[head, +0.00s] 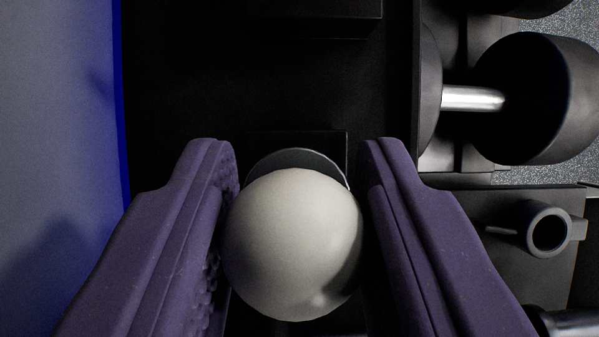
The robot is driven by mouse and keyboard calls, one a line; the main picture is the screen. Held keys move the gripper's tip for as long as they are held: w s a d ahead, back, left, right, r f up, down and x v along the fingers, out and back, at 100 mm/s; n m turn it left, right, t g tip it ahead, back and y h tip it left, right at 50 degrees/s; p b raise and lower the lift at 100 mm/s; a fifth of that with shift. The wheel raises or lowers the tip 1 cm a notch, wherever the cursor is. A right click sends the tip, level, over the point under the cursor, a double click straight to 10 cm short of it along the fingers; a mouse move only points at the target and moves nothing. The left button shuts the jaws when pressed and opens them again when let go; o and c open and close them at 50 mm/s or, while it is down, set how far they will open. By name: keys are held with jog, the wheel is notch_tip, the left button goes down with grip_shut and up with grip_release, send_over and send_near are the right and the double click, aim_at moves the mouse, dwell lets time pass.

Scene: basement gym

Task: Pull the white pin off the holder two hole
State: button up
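The white pin (292,245) shows as a smooth, off-white ball-shaped head in the lower middle of the head view. My gripper (298,185) has its two purple fingers on either side of it. The ball fills the gap between the fingers and appears to touch both pads. A grey round edge, partly covered by the ball, shows just behind it against a dark block (325,143), which may be part of the holder. The pin's shaft and the hole are hidden behind the ball.
A black dumbbell (545,98) with a shiny handle lies on a rack at the upper right. A short dark tube (549,232) stands on a dark plate at the right. A blue-grey surface (60,130) fills the left side.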

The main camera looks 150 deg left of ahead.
grip_shut()
jog(key=shift+r+p, duration=3.2)
jog(key=shift+r, duration=2.6)
